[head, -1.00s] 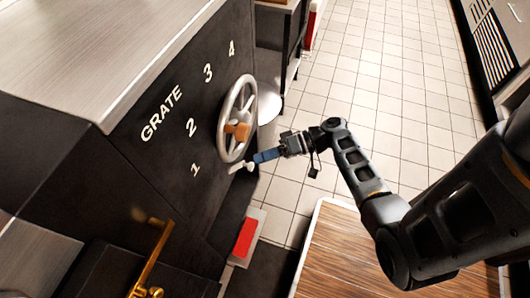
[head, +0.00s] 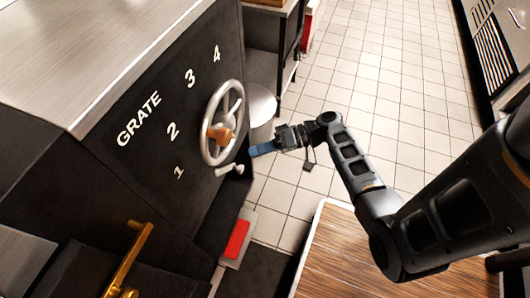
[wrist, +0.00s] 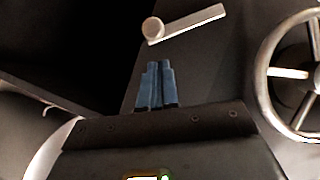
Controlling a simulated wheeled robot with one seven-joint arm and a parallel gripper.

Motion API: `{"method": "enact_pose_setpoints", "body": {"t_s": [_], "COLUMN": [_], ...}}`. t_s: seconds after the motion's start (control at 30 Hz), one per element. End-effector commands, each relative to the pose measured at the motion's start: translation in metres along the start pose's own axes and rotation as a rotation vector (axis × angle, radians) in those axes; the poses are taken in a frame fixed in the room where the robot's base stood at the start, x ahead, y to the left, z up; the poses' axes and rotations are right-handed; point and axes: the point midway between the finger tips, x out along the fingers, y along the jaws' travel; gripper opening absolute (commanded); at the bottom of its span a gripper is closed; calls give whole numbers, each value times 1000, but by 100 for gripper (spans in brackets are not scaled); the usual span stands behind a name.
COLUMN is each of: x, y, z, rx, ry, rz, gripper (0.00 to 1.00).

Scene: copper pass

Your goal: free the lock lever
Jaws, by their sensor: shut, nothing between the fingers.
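The lock lever (head: 226,171), a short pale bar with a round knob, sits on the dark panel just below the handwheel (head: 210,152). In the wrist view the lever (wrist: 190,22) lies beyond my fingertips, slanting up to the right, with its knob at the left end. My gripper (head: 252,150) has blue fingers that are shut and empty. In the head view it is right of the lever and slightly above it in the picture, apart from it. My gripper in the wrist view (wrist: 158,66) points towards the knob, with a gap between.
The handwheel's rim also shows at the right of the wrist view (wrist: 265,75). Panel marks read GRATE and 1 to 4. A brass handle (head: 128,262) is at lower left, a red pedal (head: 236,239) below the panel. A wooden top (head: 345,255) is beneath my arm. Tiled floor is open behind.

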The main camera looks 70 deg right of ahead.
Motion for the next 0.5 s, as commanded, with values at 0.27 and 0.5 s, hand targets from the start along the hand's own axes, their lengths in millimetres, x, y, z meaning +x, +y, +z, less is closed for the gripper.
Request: {"method": "enact_pose_setpoints", "body": {"t_s": [0.27,0.5], "x": [-31,-70], "y": [-2,-4], "z": [-7,-6], "rx": [1,0], "ry": [4,4], "rz": [-1,-1], "gripper": [0,0]}}
